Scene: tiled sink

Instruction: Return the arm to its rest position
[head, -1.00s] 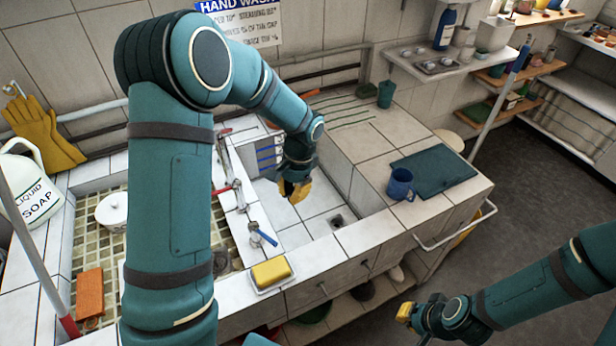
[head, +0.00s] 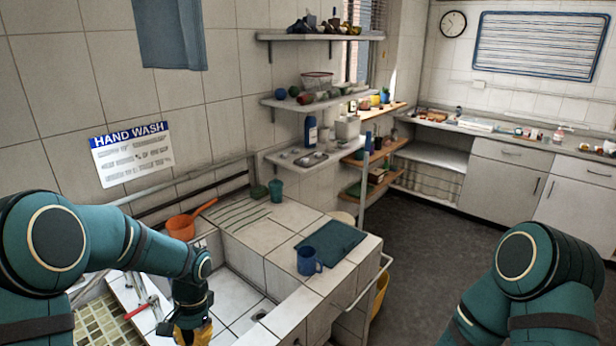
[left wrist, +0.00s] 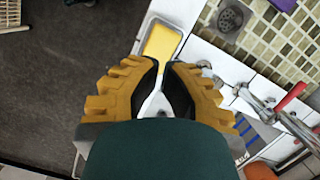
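My left arm reaches in from the left in the head view, its left gripper (head: 192,332) low over the front of the white tiled sink (head: 235,298). Its fingertips are partly cut off by the bottom edge.
A blue mug (head: 309,261) and a dark teal mat (head: 334,242) are on the counter right of the sink. An orange pan (head: 181,227) is behind it. A yellow sponge (left wrist: 161,42) sits in a tray in the wrist view. Floor is open at right.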

